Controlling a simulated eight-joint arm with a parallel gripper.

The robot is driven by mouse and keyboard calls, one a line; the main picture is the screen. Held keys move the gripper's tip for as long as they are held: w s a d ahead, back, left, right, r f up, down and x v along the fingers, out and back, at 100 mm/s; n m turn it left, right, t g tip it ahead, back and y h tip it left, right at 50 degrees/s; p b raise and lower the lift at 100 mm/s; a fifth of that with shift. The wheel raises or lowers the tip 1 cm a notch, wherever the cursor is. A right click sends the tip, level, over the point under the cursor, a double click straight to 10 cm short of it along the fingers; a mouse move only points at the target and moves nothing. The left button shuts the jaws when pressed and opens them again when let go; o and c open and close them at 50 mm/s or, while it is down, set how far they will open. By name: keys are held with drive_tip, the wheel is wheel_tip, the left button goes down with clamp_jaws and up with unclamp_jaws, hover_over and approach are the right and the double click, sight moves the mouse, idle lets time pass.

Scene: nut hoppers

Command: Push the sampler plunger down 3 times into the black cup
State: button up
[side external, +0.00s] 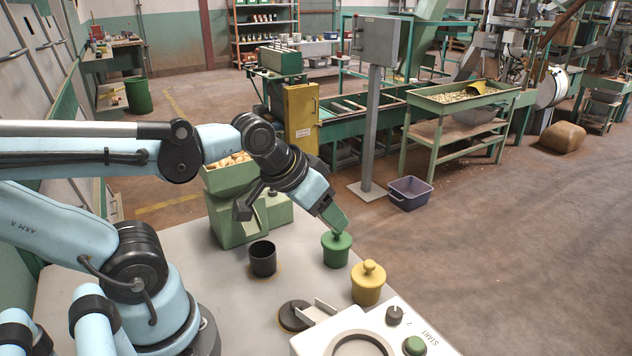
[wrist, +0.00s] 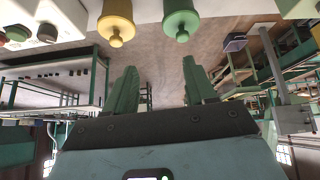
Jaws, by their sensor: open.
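A black cup (side external: 262,260) stands upright on the pale table, in front of a green nut hopper (side external: 232,218). A lower green housing (side external: 278,212) joins the hopper's right side, with a small knob-like part on top; I cannot tell for sure that this is the sampler plunger. My gripper (side external: 338,222) is right of the cup and hopper, close above a green knobbed weight (side external: 336,252) in the side view. In the wrist view my gripper (wrist: 160,80) is open, with nothing between its green fingers. I cannot tell whether it touches the weight's knob.
A yellow knobbed weight (side external: 368,286) stands beside the green one. A white panel (side external: 400,318) with a START button and a black disc (side external: 294,315) are at the front. The table's right edge is close to the weights. Bare table lies around the cup.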

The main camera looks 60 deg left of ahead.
drive_tip(key=a+r+n, duration=0.2)
drive_tip(key=n, duration=0.1)
drive_tip(key=w+a+r+n+g, duration=0.1)
drive_tip(key=a+r+n, duration=0.1)
drive_tip(key=a+n, duration=0.1)
drive_tip(key=a+r+n, duration=0.2)
drive_tip(key=n, duration=0.1)
drive_tip(key=shift+w+a+r+n, duration=0.25)
drive_tip(key=shift+w+r+n, duration=0.05)
drive_tip(key=shift+w+r, duration=0.1)
drive_tip(key=c, duration=0.9)
drive_tip(key=a+r+n, duration=0.1)
drive_tip(key=a+n, duration=0.1)
drive_tip(key=a+r+n+g, duration=0.1)
drive_tip(key=a+r+n, duration=0.1)
drive_tip(key=n, duration=0.1)
drive_tip(key=a+r+n, duration=0.2)
drive_tip(key=shift+s+a+r+n, duration=0.15)
drive_tip(key=shift+s+a+n, duration=0.1)
drive_tip(key=shift+n, duration=0.15)
clamp_jaws()
drive_tip(key=s+a+r+n+g, duration=0.1)
drive_tip(key=s+a+r+n, duration=0.5)
drive_tip(key=n, duration=0.9)
drive_tip(key=shift+s+a+r+n+h, duration=0.2)
drive_tip(key=shift+a+r+n+h, duration=0.2)
drive_tip(key=shift+a+r, duration=1.75)
drive_tip(key=shift+a+f, duration=0.5)
drive_tip(key=shift+f, duration=0.05)
